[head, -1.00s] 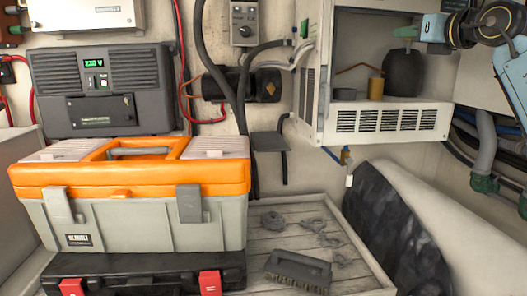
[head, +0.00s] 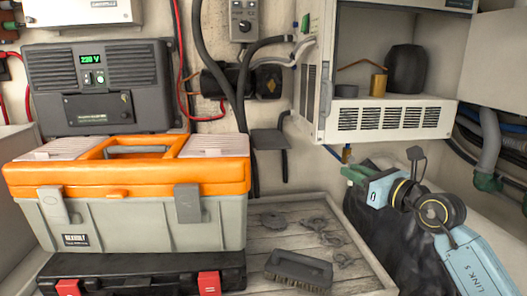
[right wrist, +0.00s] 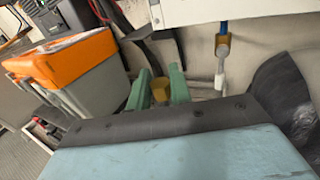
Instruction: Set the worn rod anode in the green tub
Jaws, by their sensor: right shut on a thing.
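My right gripper (head: 350,174) has green fingers and is below the front of the white cabinet, just right of the wooden tray. In the right wrist view, its fingers (right wrist: 160,92) are shut on a brass-coloured piece (right wrist: 160,90). Only a short part of that piece shows, so I cannot tell its full shape or whether it is the worn rod anode. In the head view it cannot be made out. No green tub is visible in either view. My left gripper is not in view.
The wooden tray (head: 262,238) holds a brush (head: 298,270) and several grey metal parts. An orange-lidded toolbox (head: 125,180) stands left. The open white cabinet (head: 390,118) holds a brass-coloured cylinder (head: 378,85) and a dark round vessel (head: 406,70). Pipes run at right.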

